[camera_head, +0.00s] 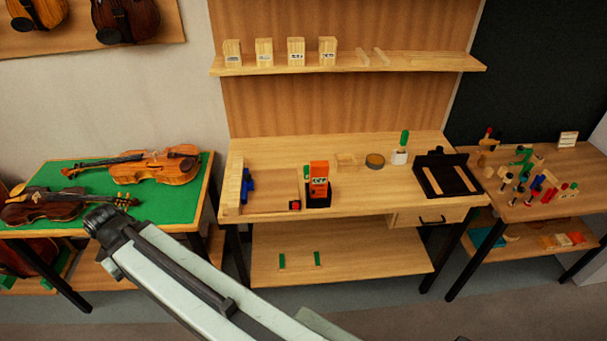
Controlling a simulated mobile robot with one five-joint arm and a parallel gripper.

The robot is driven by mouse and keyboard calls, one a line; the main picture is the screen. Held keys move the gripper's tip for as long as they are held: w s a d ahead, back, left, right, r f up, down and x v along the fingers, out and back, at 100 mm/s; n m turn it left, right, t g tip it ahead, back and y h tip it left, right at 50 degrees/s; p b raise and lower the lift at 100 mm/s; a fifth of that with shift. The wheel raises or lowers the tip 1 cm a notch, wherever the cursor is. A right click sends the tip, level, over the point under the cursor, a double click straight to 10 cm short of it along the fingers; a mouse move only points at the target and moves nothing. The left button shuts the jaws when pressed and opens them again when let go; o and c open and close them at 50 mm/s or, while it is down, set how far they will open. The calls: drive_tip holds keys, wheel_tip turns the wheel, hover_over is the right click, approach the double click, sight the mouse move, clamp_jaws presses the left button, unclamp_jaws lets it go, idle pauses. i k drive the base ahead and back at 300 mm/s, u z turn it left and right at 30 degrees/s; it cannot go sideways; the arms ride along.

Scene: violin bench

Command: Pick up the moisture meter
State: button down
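An orange device with a small display, which looks like the moisture meter (318,176), stands upright in a dark holder (318,200) on the middle bench, left of its centre. Its display faces the front. My arm crosses the lower left of the view, from the bottom edge up to a dark joint in front of the green table. I see no gripper fingers, so whether my gripper is open or shut does not show. No part of my arm touches the orange device.
Violins (155,166) lie on the green table at left. Several tools stand on the right table (560,207).

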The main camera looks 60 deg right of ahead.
sight(319, 171)
drive_tip(key=z, duration=0.05)
drive_tip(key=k, duration=0.35)
drive_tip(key=z, duration=1.95)
drive_tip(key=k, duration=0.6)
drive_tip(key=u, duration=0.2)
drive_tip(key=i, duration=0.5)
